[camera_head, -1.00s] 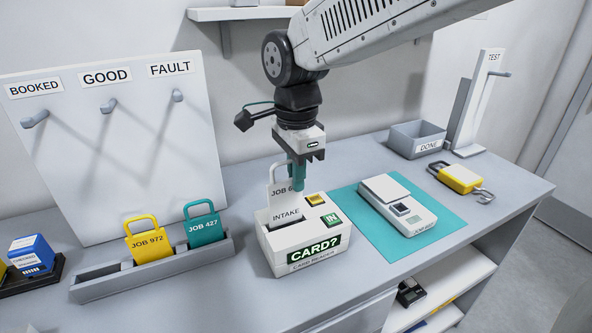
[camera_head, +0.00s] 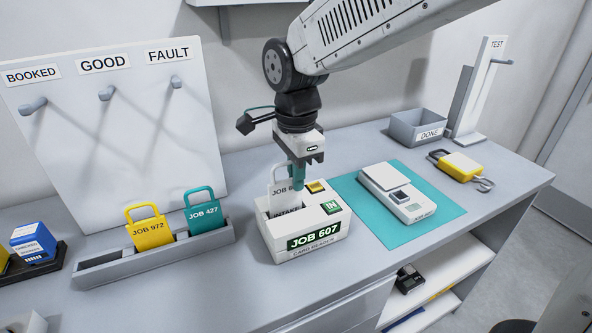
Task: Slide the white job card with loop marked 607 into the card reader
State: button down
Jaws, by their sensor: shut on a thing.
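The white job card with loop (camera_head: 281,198) stands upright in the slot of the card reader (camera_head: 291,243). Part of its "JOB 6.." marking shows; the rest is hidden by my gripper, and its lower part is inside the reader. The reader's display reads "JOB 607". My gripper (camera_head: 299,183) is over the reader, pointing down, and shut on the card near its loop.
A grey rack (camera_head: 104,275) to the left holds a yellow card marked JOB 972 (camera_head: 149,232) and a teal card marked JOB 427 (camera_head: 205,217). To the right, a white device (camera_head: 397,192) lies on a teal mat (camera_head: 370,228). A DONE bin (camera_head: 400,131) stands behind.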

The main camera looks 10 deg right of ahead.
jog(key=shift+f, duration=0.55)
jog(key=c, duration=1.5)
grip_release()
jog(key=shift+r, duration=0.1)
notch_tip(320, 180, up, 7)
jog(key=shift+r, duration=0.3)
